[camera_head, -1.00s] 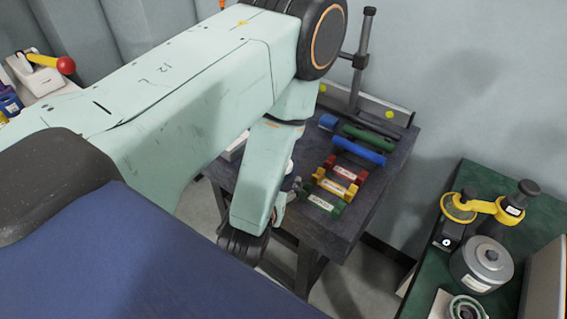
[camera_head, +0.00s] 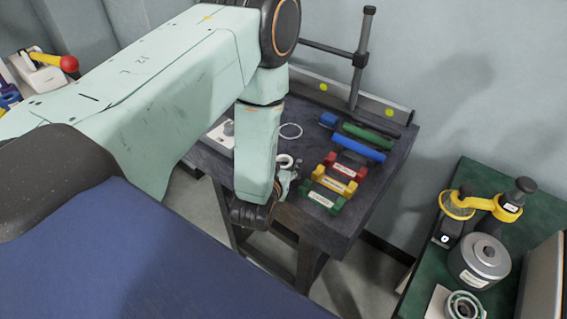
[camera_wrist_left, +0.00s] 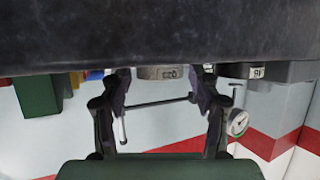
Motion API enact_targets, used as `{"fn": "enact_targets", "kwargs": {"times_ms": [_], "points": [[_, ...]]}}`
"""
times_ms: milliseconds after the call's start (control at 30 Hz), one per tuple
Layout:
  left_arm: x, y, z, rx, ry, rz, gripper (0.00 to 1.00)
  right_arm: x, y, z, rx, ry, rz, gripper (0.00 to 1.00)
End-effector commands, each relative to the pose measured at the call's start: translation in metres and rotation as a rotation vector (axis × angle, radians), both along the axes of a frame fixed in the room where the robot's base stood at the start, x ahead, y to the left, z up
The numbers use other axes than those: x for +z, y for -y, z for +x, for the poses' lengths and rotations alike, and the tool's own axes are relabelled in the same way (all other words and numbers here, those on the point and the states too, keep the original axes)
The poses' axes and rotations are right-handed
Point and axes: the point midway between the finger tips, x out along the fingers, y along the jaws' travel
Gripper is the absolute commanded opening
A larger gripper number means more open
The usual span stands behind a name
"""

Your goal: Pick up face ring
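My left gripper (camera_head: 284,180) points down at the near edge of the dark table in the head view, partly hidden by its own arm. A small pale ring (camera_head: 285,161) shows right beside it. In the wrist view, which looks upside down, the two fingers (camera_wrist_left: 162,98) are apart. A grey ring-like piece with a printed label (camera_wrist_left: 162,72) appears between their tips, without clear contact. A larger thin white ring (camera_head: 290,130) lies farther back on the table. I cannot tell which is the face ring.
Red (camera_head: 341,167), yellow (camera_head: 334,182) and green (camera_head: 321,197) blocks stand right of the gripper. Blue (camera_head: 359,149) and green (camera_head: 368,133) cylinders lie behind them. A post (camera_head: 361,60) rises at the back. A green bench (camera_head: 452,207) is at the right.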

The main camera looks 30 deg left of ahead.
Motion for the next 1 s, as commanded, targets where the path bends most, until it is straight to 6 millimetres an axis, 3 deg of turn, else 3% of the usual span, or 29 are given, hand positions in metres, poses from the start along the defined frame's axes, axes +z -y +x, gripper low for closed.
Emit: {"fn": "enact_targets", "kwargs": {"times_ms": [567,833,1000], "points": [[0.000,0.000,0.000,0.000,0.000,0.000,0.10,0.000,0.000,0.000,0.000,0.000,0.000,0.40],[0.002,0.000,0.000,0.000,0.001,0.000,0.10,0.000,0.000,0.000,0.000,0.000,0.000,0.40],[0.016,0.000,0.001,0.000,0.003,0.000,0.10,0.002,0.000,0.000,0.000,0.000,0.000,0.40]]}}
